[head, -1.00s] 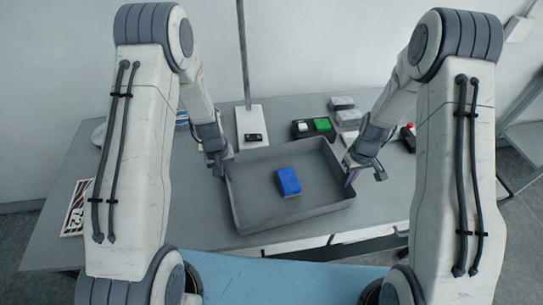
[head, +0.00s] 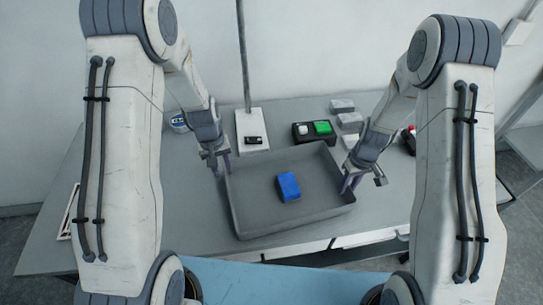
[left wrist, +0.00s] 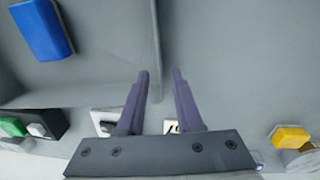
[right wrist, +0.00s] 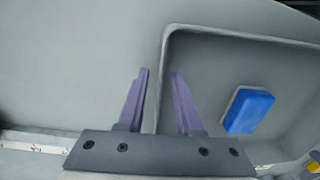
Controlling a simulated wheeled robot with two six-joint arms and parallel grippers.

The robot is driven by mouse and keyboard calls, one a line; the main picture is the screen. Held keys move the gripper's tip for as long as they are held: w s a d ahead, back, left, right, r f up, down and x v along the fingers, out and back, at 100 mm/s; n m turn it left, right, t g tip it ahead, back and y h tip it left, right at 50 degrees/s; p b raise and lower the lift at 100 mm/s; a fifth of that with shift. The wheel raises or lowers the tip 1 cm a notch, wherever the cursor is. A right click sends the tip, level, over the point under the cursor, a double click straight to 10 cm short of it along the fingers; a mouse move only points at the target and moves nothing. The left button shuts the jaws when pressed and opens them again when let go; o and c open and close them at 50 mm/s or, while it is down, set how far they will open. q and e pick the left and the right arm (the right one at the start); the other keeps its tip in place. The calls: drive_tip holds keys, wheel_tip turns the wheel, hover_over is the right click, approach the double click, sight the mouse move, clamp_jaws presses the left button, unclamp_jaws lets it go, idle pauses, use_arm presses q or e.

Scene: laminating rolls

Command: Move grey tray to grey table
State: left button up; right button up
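The grey tray (head: 322,190) lies on the grey table (head: 400,190) near its front edge, with a blue block (head: 289,187) inside. My left gripper (head: 218,165) is at the tray's left wall. In the left wrist view its fingers (left wrist: 160,72) are apart, with the tray wall (left wrist: 156,40) running between them. My right gripper (head: 346,184) is at the tray's right wall. In the right wrist view its fingers (right wrist: 160,72) are apart, with the wall's rim between them. Whether the fingers touch the walls I cannot tell.
Behind the tray are a stand base (head: 252,125) with a pole, a dark box with a green button (head: 322,128) and several grey blocks (head: 342,105). A red button (head: 411,130) is at right. A yellow object (left wrist: 290,136) shows in the left wrist view. A blue surface (head: 290,280) lies in front.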

drive_tip(key=shift+r, duration=0.15)
use_arm(q)
drive_tip(key=r, duration=0.5)
drive_tip(key=shift+s+a+r, duration=0.1)
drive_tip(key=shift+a+r, duration=0.1)
drive_tip(key=shift+r, duration=0.2)
use_arm(e)
wheel_tip(320, 180, up, 12)
drive_tip(key=shift+d, duration=0.4)
drive_tip(key=shift+w, duration=0.1)
